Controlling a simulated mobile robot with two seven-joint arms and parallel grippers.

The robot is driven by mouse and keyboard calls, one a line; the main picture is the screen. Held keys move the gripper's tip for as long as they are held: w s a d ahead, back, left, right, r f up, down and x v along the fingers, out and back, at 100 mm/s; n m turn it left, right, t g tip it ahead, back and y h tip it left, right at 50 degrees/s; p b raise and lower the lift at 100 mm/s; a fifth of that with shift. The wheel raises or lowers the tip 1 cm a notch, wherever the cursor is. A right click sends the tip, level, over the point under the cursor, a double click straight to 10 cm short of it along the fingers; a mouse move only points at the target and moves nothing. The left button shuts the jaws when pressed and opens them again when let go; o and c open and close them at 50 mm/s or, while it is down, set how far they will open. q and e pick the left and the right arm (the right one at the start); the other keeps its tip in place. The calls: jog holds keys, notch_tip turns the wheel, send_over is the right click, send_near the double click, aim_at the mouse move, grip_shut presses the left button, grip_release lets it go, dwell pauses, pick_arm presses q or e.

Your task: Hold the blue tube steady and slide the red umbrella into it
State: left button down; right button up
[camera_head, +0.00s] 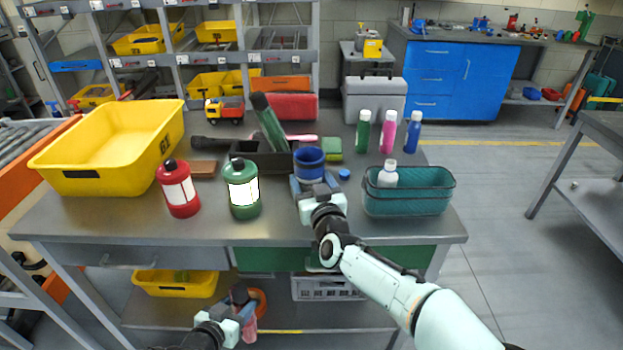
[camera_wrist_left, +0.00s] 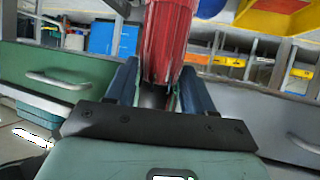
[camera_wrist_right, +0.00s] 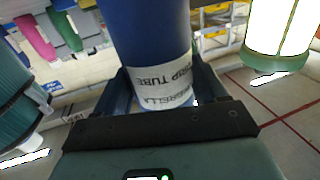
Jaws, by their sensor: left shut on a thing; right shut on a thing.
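The blue tube (camera_head: 308,171) stands upright on the table, its open mouth facing up. My right gripper (camera_head: 317,188) is shut around it from the front. In the right wrist view the tube (camera_wrist_right: 150,35) fills the space between the fingers, with a white printed label low on it. The red umbrella (camera_wrist_left: 168,40) is between the fingers of my left gripper (camera_wrist_left: 160,88), which is shut on it. In the head view my left gripper (camera_head: 243,312) is low in front of the table, apart from the tube. The umbrella is hard to make out there.
A dark box (camera_head: 265,158) holding a green item is left of the tube. A green canister (camera_head: 243,190) and red canister (camera_head: 179,188) stand farther left. A teal basket (camera_head: 408,199) with a white bottle is close on the right. The table's front edge lies above my left gripper.

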jog(key=shift+f, duration=0.5)
jog(key=shift+f+b, duration=0.15)
jog(key=shift+b, duration=0.2)
jog(key=o, duration=0.9)
jog(key=shift+c, duration=0.2)
jog(key=c, duration=0.9)
jog(key=shift+o, duration=0.2)
